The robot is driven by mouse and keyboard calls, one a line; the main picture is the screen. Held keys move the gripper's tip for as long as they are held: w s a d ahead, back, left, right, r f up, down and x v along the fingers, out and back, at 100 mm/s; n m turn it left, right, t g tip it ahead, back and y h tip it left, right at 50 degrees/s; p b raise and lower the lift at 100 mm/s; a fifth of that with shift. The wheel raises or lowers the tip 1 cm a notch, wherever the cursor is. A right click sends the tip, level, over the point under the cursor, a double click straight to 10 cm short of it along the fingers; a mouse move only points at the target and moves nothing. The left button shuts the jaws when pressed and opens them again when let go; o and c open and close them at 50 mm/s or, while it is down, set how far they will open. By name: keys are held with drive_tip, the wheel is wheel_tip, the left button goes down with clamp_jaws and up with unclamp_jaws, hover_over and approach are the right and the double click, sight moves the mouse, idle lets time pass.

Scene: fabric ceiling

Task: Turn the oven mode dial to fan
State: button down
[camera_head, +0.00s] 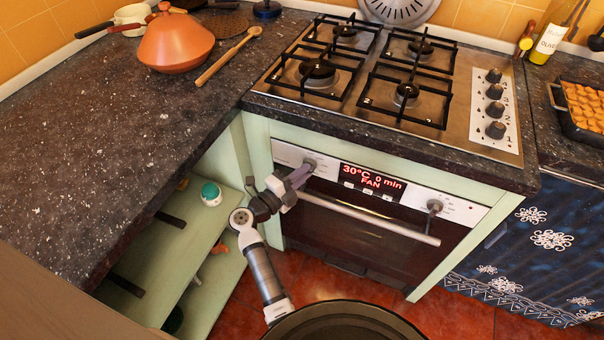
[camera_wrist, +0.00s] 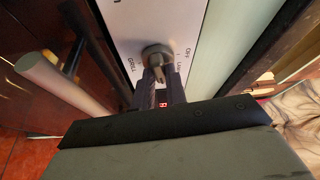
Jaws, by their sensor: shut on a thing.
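The oven (camera_head: 355,220) is built into the counter below the gas hob. Its display (camera_head: 373,182) reads "30°C 0 min FAN" in red. The left dial (camera_head: 310,164) is at the left end of the silver control panel, and my gripper (camera_head: 301,174) is at it. In the wrist view this grey dial (camera_wrist: 157,55) sits between my fingertips (camera_wrist: 160,84), which are shut on its grip.
The oven door handle (camera_head: 370,219) runs just below the panel, close to my gripper; it also shows in the wrist view (camera_wrist: 65,85). Open green shelves (camera_head: 190,260) with a jar (camera_head: 211,193) are to the left. The floor (camera_head: 330,285) before the oven is visible.

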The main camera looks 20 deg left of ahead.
drive_tip(key=c, duration=1.4)
unclamp_jaws()
drive_tip(key=shift+c, duration=0.2)
drive_tip(key=r+b+v, duration=0.1)
drive_tip(key=b+v, duration=0.1)
drive_tip(key=v, duration=1.1)
drive_tip(key=shift+s+a+f+b, duration=0.2)
drive_tip(key=shift+s+f+b, duration=0.1)
drive_tip(key=shift+f+b, duration=0.15)
